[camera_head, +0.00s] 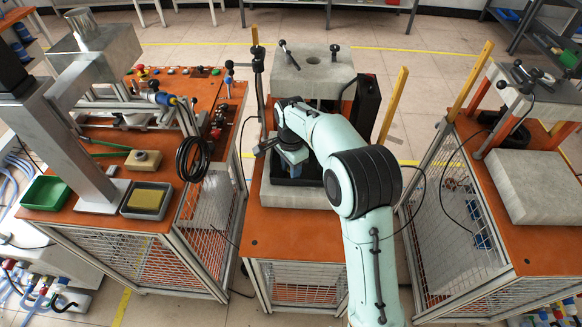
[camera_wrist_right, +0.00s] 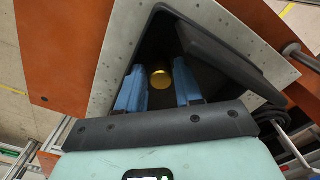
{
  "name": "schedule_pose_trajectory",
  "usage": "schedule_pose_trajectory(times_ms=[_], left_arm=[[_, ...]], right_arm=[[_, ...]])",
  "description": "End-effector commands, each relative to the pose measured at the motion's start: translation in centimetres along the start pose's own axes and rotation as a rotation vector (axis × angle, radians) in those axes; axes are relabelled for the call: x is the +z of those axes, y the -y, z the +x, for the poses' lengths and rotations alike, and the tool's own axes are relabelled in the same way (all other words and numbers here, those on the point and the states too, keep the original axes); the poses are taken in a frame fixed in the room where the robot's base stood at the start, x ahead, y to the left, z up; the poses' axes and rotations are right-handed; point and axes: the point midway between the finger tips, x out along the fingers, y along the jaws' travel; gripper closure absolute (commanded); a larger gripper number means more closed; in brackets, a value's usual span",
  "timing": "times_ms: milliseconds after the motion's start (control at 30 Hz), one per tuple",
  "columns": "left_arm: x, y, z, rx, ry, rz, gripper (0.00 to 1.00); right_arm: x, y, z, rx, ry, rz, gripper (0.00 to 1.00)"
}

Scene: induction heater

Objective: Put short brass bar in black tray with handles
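My right gripper (camera_head: 290,165) is over the middle table, pointing down at a black tray-like container (camera_head: 312,177) set on a pale grey block. In the right wrist view, its blue fingers (camera_wrist_right: 160,90) are apart. The round golden end of a short brass bar (camera_wrist_right: 160,79) shows between and beyond the fingertips, close to the left finger, against the dark inside of the container (camera_wrist_right: 215,48). I cannot tell whether the bar touches a finger or how deep it sits. The bar is hidden in the head view. My left gripper is not in view.
A grey block on supports (camera_head: 310,72) and a black box (camera_head: 366,100) stand behind my gripper. The left table holds a green tray (camera_head: 44,193), a grey tray with a yellow block (camera_head: 146,200) and a coiled black cable (camera_head: 192,158). The middle table's front is clear.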

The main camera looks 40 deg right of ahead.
Motion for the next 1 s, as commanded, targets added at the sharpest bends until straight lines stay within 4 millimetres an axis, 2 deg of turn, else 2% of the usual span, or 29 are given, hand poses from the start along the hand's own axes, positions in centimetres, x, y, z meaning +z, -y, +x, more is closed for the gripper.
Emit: schedule_pose_trajectory(times_ms=[167, 267, 700, 833, 1000], left_arm=[[-0.1, -0.1, -0.1, 0.0, -0.001, 0.0, 0.57], [-0.2, -0.2, -0.3, 0.001, -0.002, 0.001, 0.57], [-1.2, -1.2, -2.2, 0.006, -0.018, 0.006, 0.57], [-1.5, -1.4, -2.6, 0.007, -0.021, 0.007, 0.57], [-1.5, -1.5, -2.7, 0.008, -0.022, 0.008, 0.57]], right_arm=[[0.0, 0.0, -0.3, -0.001, 0.0, 0.0, 0.65], [0.0, 0.1, -1.3, -0.005, 0.0, 0.0, 0.65], [0.0, 0.1, -10.3, -0.005, 0.0, 0.0, 0.65], [0.0, 0.1, -11.7, -0.002, 0.0, 0.001, 0.65], [0.0, 0.0, -12.4, 0.0, -0.001, 0.001, 0.65]])
